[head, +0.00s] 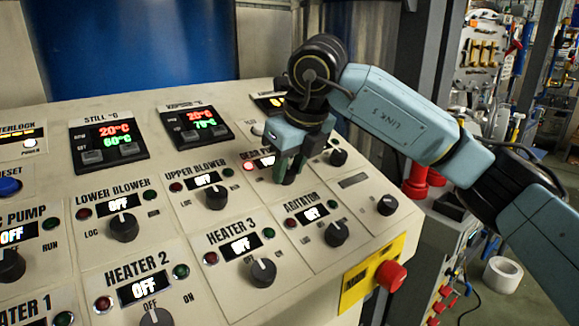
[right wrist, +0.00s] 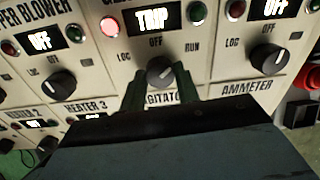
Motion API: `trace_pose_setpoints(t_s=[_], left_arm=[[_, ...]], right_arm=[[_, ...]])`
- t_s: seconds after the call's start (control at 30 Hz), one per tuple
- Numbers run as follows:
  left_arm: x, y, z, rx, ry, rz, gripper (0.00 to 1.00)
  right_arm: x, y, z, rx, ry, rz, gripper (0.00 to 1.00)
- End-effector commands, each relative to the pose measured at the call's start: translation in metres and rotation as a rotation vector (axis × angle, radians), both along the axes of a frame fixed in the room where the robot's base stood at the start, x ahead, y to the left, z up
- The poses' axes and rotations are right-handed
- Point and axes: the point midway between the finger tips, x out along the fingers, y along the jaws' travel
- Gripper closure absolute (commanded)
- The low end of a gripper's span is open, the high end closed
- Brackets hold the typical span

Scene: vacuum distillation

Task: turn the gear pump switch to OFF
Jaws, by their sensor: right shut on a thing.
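The gear pump panel section sits in the upper right of the console in the head view, its label (head: 262,154) partly covered by my gripper. In the right wrist view its display (right wrist: 152,20) reads TRIP, with a lit red lamp (right wrist: 109,27) on its left and an unlit green lamp (right wrist: 197,13) on its right. The gear pump switch (right wrist: 160,70) is a round knob below the marks LOC, OFF and RUN. My right gripper (head: 287,176) is shut on this knob, a finger on each side. I cannot tell clearly where its pointer stands. My left gripper is out of view.
Similar knobs stand close by: the agitator knob (head: 337,233), the upper blower knob (head: 216,197) and the heater 3 knob (head: 263,273). A red emergency button (head: 391,276) on a yellow plate sits at the console's right edge.

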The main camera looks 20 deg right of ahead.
Motion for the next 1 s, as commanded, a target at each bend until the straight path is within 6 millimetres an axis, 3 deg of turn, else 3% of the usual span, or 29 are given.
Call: trace_pose_setpoints(t_s=[0.6,1.0], left_arm=[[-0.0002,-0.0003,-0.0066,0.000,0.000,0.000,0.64],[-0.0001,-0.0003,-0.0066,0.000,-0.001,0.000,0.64]], right_arm=[[0.0003,-0.0011,0.0006,-0.194,-0.074,0.520,0.91],[0.0005,-0.0016,0.0011,-0.281,-0.106,0.753,0.91]])
